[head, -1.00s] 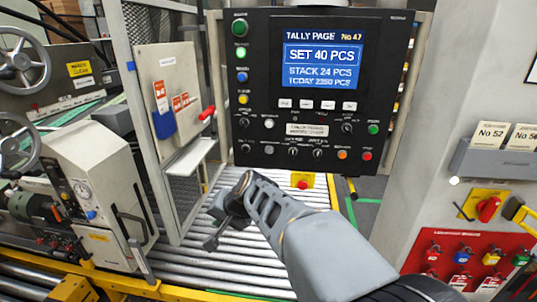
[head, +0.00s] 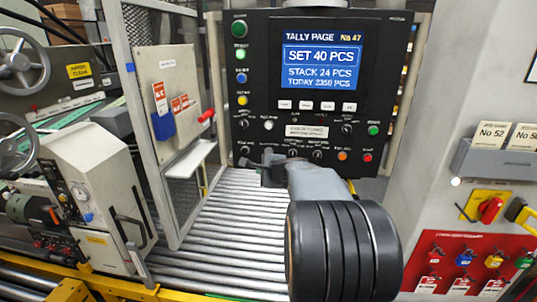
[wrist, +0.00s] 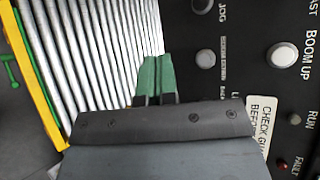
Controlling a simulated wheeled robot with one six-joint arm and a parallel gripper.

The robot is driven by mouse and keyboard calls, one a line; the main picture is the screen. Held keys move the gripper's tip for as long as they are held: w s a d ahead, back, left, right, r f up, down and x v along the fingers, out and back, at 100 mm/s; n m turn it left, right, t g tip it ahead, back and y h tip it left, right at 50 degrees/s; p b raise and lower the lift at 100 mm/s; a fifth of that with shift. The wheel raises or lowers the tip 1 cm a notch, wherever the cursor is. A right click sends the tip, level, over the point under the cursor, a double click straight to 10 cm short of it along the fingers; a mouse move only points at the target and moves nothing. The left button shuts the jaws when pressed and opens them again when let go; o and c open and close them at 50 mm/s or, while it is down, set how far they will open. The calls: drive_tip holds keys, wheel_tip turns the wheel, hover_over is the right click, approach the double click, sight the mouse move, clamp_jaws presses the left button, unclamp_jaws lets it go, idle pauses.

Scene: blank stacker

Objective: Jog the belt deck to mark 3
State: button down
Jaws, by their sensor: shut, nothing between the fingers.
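The black control panel (head: 330,115) hangs above the roller deck (head: 225,225); its screen (head: 322,60) reads "TALLY PAGE No 47", "SET 40 PCS", "STACK 24 PCS". My gripper (head: 268,170) is at the panel's lower left edge, partly covering the bottom row of controls. In the wrist view its green fingers (wrist: 157,78) are shut and empty, with rollers behind and to the left. The panel fills the right there, with a word "JOG" beside a grey control at the top, another grey control (wrist: 205,58) below it, and a white "BOOM UP" button (wrist: 283,54). No mark 3 is readable.
A mesh guard with a beige board (head: 170,95) and small shelf (head: 190,158) stands left of the panel. A grey machine (head: 95,190) is further left. A pillar with a red lockout board (head: 470,262) is on the right.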

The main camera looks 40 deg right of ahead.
sight(269, 152)
drive_tip(key=shift+w, duration=0.1)
drive_tip(key=w+d+p, duration=0.3)
drive_tip(key=w+d, duration=0.3)
idle(0.5)
drive_tip(key=shift+w+d, duration=0.1)
drive_tip(key=shift+w, duration=0.1)
idle(1.8)
drive_tip(key=shift+w+d, duration=0.2)
drive_tip(key=shift+w+d, duration=0.3)
idle(1.0)
drive_tip(key=shift+s+a, duration=0.1)
idle(2.6)
drive_tip(key=shift+s+a+b, duration=0.5)
drive_tip(key=shift+b, duration=0.05)
